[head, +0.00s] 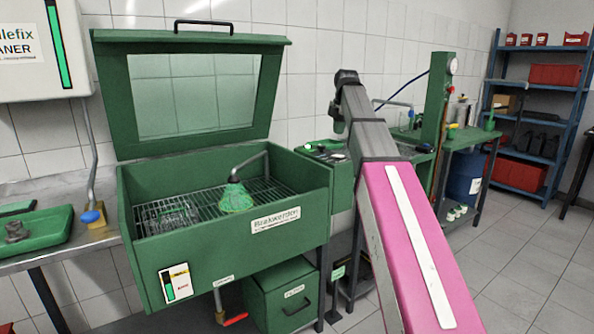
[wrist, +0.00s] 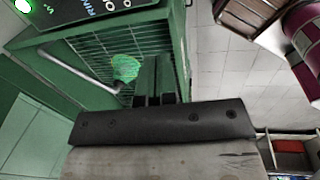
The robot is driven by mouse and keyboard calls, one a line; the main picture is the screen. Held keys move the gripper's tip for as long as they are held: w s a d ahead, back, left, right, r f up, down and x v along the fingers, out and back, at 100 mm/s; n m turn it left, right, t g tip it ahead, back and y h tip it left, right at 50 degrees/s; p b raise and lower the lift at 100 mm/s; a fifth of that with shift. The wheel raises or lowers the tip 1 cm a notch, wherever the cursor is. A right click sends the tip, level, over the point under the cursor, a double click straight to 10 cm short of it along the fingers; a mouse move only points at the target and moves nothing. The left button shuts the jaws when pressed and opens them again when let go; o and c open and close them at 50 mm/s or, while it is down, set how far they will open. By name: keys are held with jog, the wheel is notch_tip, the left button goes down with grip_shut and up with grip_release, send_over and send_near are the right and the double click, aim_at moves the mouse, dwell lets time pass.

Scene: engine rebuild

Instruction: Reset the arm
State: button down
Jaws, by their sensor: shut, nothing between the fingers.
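The cabinet's windowed lid (head: 195,95) stands open. A light green piece (head: 236,198) and a metal part (head: 170,216) are on its grid. A green tray (head: 38,238) lies at left. Blue shelves (head: 540,88) stand far right. The floor at right is clear.

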jog(key=s+d+f+m, duration=0.1)
jog(key=s+f+m, duration=0.25)
jog(key=f, duration=0.65)
jog(key=s+f+m+g, duration=0.1)
jog(key=s+f+m, duration=0.3)
jog(key=f, duration=0.6)
jog(key=s+d+f+m, duration=0.15)
jog(key=f+m, duration=0.35)
jog(key=f, duration=0.6)
jog(key=s+d+f+m+h, duration=0.1)
jog(key=s+f+m, duration=1)
jog(key=s+f, duration=0.7)
notch_tip(320, 180, down, 2)
jog(key=shift+s+f+m+g, duration=0.15)
jog(key=shift+m+g, duration=0.15)
jog(key=shift+m, duration=0.05)
